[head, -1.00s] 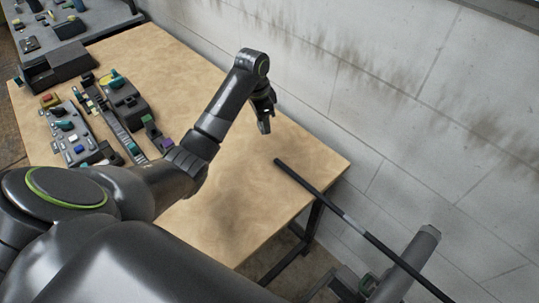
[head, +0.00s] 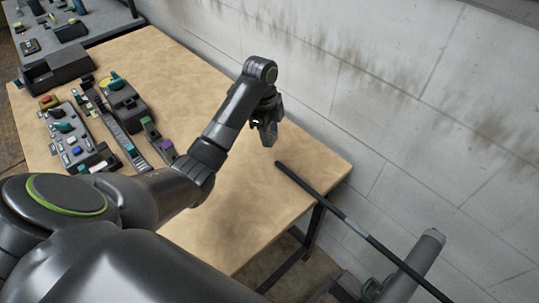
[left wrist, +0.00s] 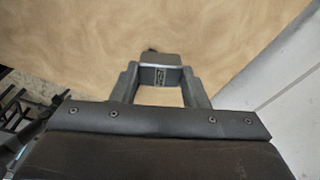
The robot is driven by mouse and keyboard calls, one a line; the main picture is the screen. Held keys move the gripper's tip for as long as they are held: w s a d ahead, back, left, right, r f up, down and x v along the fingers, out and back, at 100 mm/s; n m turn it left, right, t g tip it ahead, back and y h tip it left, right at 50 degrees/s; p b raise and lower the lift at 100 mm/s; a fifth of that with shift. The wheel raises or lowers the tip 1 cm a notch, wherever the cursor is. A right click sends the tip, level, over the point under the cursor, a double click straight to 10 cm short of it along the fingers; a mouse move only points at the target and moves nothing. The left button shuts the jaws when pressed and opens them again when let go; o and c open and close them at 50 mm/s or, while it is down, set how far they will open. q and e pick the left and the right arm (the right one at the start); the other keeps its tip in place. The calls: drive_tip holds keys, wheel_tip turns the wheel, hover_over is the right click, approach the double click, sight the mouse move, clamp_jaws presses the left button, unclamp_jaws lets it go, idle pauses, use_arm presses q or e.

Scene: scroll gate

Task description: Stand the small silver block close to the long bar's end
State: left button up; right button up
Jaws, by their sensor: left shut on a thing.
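The small silver block (left wrist: 160,75) is between the fingertips of my left gripper (left wrist: 161,84) in the left wrist view, with bare wooden table beyond it. In the head view my left gripper (head: 267,135) points down over the right part of the table, and the block cannot be told apart from the fingers there. The long dark bar (head: 315,192) has its near-table end just right of and below my left gripper, apart from it. The bar has a pale band and runs down to the lower right, past the table edge. My right gripper's jaws do not show.
The wooden table (head: 220,90) is clear around the bar's end. Several control boxes, such as a grey panel (head: 70,140), stand at its left. A concrete wall (head: 420,120) runs along the back. A grey cylindrical part (head: 410,265) is beside the bar at lower right.

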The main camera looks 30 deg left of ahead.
use_arm(q)
wheel_tip(320, 180, down, 7)
drive_tip(key=shift+r+p, duration=0.1)
drive_tip(key=shift+p, duration=0.75)
drive_tip(key=shift+f, duration=0.45)
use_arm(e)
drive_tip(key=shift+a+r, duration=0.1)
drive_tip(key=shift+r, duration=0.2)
use_arm(q)
drive_tip(key=o, duration=1)
drive_tip(key=shift+f, duration=0.1)
